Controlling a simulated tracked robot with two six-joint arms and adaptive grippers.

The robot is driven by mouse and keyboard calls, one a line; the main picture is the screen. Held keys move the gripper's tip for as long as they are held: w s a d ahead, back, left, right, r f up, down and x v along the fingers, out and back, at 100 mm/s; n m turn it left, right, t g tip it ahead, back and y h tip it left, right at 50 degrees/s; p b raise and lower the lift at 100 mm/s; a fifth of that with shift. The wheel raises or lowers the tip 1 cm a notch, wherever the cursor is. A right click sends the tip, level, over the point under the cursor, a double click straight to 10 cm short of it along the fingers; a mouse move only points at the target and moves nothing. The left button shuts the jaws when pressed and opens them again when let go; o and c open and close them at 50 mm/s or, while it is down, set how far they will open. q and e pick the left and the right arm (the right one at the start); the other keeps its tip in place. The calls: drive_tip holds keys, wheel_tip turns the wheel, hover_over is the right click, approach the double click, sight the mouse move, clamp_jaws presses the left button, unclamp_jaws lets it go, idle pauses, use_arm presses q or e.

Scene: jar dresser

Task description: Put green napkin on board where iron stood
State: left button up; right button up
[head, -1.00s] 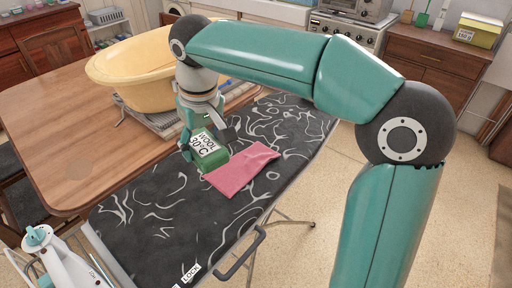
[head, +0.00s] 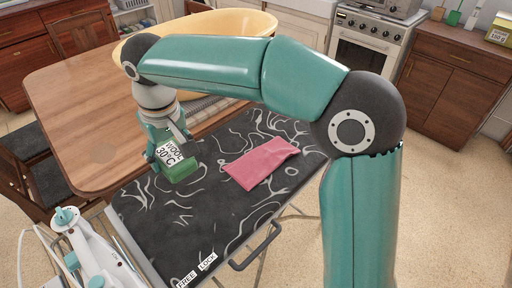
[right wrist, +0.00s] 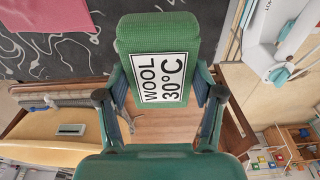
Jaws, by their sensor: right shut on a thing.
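The green napkin (head: 180,170) is a folded block with a white label reading WOOL 30°C. My right gripper (head: 164,148) is shut on it, over the left edge of the black patterned ironing board (head: 232,225). The napkin (right wrist: 158,40) also shows between the fingers in the right wrist view, label facing the camera. I cannot tell whether it touches the board. The white and teal iron (head: 88,250) is at the lower left, beside the near end of the board, and also at the upper right of the wrist view (right wrist: 270,35). My left gripper is out of view.
A folded pink napkin (head: 262,162) lies on the board, right of the green one with a gap between. The wooden table (head: 85,110) with a yellow tub (head: 240,20) stands along the board's left side. The near part of the board is clear.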

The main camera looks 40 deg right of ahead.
sight(184, 214)
drive_tip(key=shift+w+a+f, duration=0.15)
drive_tip(key=shift+w+a, duration=0.05)
drive_tip(key=shift+a, duration=0.8)
wheel_tip(184, 214, down, 20)
drive_tip(key=o, duration=1)
drive_tip(key=shift+f, duration=0.1)
drive_tip(key=shift+o, duration=0.2)
wheel_tip(184, 214, up, 12)
drive_tip(key=s, duration=0.1)
drive_tip(key=shift+s, duration=0.4)
drive_tip(key=shift+d, duration=0.1)
